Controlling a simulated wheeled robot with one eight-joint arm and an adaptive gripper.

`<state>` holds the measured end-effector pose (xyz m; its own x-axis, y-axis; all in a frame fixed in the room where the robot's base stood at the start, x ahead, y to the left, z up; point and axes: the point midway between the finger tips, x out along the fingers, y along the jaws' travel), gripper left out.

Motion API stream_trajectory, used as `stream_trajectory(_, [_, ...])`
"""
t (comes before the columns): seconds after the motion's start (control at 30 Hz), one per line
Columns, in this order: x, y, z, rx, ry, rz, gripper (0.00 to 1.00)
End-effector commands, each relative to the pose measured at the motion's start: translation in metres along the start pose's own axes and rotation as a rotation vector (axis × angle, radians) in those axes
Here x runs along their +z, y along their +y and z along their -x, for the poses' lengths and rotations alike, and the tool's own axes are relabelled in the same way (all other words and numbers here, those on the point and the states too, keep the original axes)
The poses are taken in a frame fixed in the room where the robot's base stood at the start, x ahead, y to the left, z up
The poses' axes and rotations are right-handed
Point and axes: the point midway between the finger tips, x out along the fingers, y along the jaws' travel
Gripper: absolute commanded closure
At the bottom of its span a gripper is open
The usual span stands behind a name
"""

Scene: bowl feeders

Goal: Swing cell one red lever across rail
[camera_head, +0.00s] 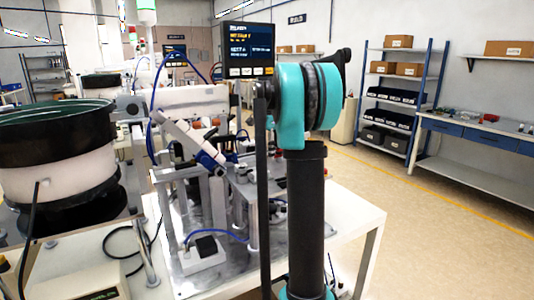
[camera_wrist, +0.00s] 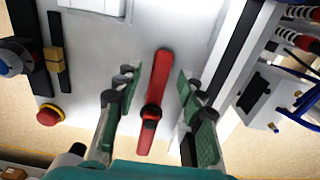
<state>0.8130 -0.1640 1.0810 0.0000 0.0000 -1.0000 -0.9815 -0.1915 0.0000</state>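The red lever (camera_wrist: 160,75) shows in the wrist view as a long narrow bar with a dark pivot, on a pale grey panel (camera_wrist: 95,45). My gripper (camera_wrist: 156,84) is open, with one green-padded finger on either side of the lever. A gap shows between the lever and each finger, and contact is not visible. How far the fingertips are above the panel is hard to tell. In the head view my teal and black arm stands in front of the cell, and neither my gripper nor the red lever can be made out.
In the wrist view, a red push button (camera_wrist: 50,114) and a black bar with a brass block (camera_wrist: 56,58) lie left. A grey box (camera_wrist: 255,95) with blue tubes lies right. In the head view, a bowl feeder (camera_head: 65,165) stands left and a screen (camera_head: 248,50) behind. Floor is clear right.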

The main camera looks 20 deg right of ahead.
Motion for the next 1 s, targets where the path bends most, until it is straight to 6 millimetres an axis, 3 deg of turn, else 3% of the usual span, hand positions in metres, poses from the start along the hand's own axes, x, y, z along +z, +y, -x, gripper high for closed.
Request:
stream_trajectory(0.27, [0.0,0.0,-0.0016,0.0,0.0,0.0,0.6])
stream_trajectory(0.6, [0.0,0.0,-0.0013,0.0,0.0,0.0,1.0])
stream_trajectory(1.0, [0.0,0.0003,-0.0012,0.0,0.0,0.005,1.0])
